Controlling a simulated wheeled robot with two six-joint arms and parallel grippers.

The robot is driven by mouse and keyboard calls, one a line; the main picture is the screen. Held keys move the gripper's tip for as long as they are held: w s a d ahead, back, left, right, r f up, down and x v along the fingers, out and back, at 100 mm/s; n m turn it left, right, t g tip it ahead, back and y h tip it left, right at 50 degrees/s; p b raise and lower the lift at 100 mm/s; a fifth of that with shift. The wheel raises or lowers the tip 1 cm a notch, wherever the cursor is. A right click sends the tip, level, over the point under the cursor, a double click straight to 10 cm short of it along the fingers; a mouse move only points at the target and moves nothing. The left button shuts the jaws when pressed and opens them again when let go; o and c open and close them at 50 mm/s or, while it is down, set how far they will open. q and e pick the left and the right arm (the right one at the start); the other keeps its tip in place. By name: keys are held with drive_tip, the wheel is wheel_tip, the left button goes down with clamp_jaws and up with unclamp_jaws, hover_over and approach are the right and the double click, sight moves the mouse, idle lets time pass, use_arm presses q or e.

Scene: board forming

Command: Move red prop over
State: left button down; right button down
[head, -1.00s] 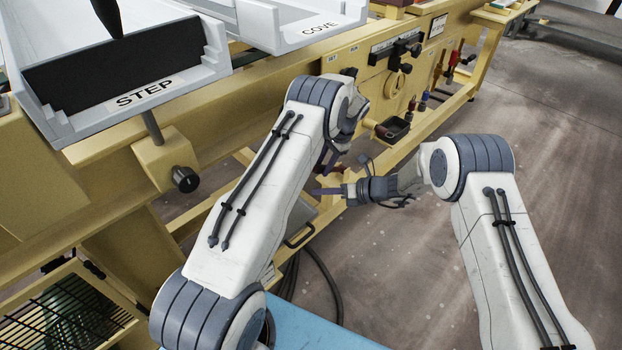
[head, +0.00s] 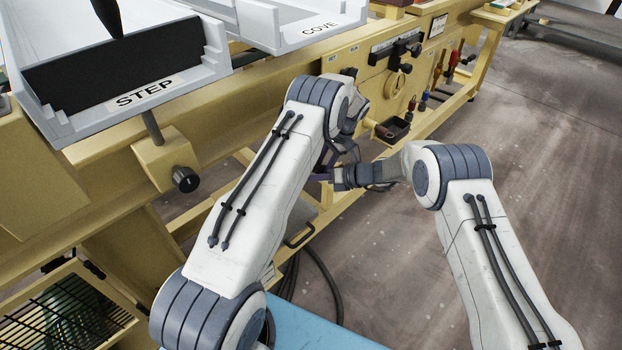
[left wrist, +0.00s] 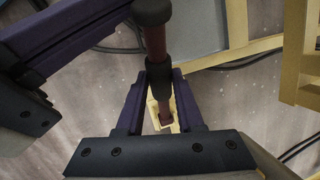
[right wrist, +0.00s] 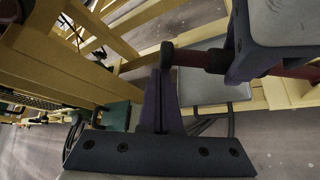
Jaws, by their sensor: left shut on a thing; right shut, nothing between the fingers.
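The red prop (left wrist: 155,42) is a dark red rod with black collars. In the left wrist view it stands between the fingers of my left gripper (left wrist: 160,82), which is shut on it. In the right wrist view the prop (right wrist: 296,70) runs sideways through my left gripper (right wrist: 245,62), its black end pointing left. My right gripper (right wrist: 157,76) is shut and empty, its fingertips close to that black end; I cannot tell whether they touch. In the head view both grippers meet beyond my left forearm, and the prop cannot be made out.
A yellow machine bench (head: 250,115) runs along the left and back. It bears grey trays marked STEP (head: 60,130) and COVE (head: 300,38). A small black tray (head: 393,129) sits on its lower rail. A black cable (head: 325,270) hangs near the floor. Open floor (head: 560,190) lies at right.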

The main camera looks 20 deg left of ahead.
use_arm(q)
drive_tip(key=shift+w, duration=0.15)
use_arm(e)
drive_tip(key=shift+w+d+r, duration=0.1)
drive_tip(key=shift+w+r, duration=0.25)
drive_tip(key=shift+r, duration=0.2)
use_arm(q)
drive_tip(key=c, duration=0.5)
unclamp_jaws()
drive_tip(key=shift+c, duration=0.2)
drive_tip(key=shift+r, duration=0.1)
